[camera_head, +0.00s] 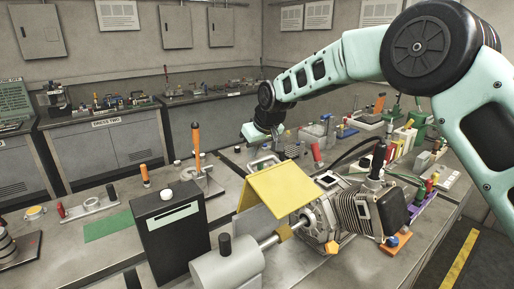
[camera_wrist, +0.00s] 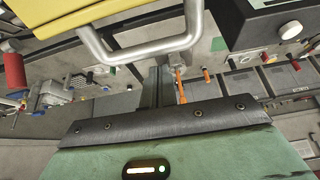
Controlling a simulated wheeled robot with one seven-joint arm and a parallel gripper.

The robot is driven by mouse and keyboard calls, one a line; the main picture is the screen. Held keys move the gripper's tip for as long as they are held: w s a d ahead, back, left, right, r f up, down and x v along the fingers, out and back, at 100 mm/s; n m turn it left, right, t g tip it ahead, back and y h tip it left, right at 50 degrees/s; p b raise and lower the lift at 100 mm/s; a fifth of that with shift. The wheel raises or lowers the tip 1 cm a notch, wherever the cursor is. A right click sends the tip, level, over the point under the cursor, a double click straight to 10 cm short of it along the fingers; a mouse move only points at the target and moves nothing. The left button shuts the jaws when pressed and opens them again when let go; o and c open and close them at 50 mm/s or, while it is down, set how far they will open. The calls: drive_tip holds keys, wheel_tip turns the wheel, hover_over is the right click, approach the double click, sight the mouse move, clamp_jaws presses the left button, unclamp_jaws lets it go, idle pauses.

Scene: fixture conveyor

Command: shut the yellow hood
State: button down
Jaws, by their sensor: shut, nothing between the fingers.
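The yellow hood (camera_head: 282,187) stands raised and tilted over the shaft between the grey motor (camera_head: 228,266) and the finned machine (camera_head: 345,208). A pale metal handle (camera_head: 262,162) sticks out from its far side. In the wrist view the hood (camera_wrist: 70,14) is at the upper left, and its bar handle (camera_wrist: 140,50) crosses the top middle. My gripper (camera_head: 262,138) is beyond the hood in the head view. In the wrist view its shut, empty fingers (camera_wrist: 160,85) point toward the handle; I cannot tell whether they touch it.
A black box (camera_head: 172,237) with a white knob stands left of the hood. An orange-handled tool (camera_head: 197,150) stands upright behind it. Several small fixtures and tools crowd the bench to the right. The space above the hood is free.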

drive_tip(key=shift+s+d, duration=0.35)
drive_tip(key=shift+s, duration=0.25)
drive_tip(key=shift+f, duration=0.15)
